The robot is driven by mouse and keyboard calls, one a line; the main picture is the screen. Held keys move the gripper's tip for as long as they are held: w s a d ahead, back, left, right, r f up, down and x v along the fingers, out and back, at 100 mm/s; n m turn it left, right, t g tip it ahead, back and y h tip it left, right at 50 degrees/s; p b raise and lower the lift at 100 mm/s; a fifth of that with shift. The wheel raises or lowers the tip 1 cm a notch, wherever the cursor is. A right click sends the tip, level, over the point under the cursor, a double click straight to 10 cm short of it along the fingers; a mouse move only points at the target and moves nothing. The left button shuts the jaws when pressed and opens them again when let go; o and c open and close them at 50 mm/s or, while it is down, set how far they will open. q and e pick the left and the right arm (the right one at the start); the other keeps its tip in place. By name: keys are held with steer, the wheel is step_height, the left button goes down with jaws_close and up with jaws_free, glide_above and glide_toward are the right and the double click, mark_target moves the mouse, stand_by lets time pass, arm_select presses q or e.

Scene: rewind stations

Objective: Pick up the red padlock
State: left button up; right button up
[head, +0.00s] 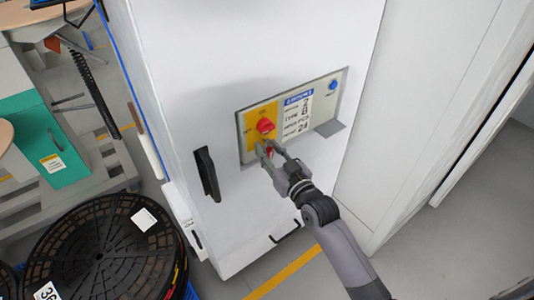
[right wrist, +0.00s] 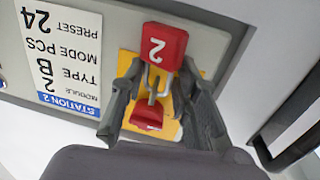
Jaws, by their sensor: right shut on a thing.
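The red padlock (right wrist: 165,46), marked with a white 2, is in the right wrist view with its metal shackle towards the red switch knob (right wrist: 147,119). My right gripper (right wrist: 162,70) is shut on the padlock, with one finger on each side of it. I cannot tell whether the shackle still passes through the switch. My left gripper is not in view.
The switch panel (head: 333,128) has a yellow plate, a label and a blue button (head: 333,85). It is on a white cabinet (head: 200,60) with a black handle (head: 207,173). Round black reels (head: 90,250) are at lower left, beside a green cabinet (head: 35,135).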

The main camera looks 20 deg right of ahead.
jaws_close()
steer(key=shift+r, duration=0.15)
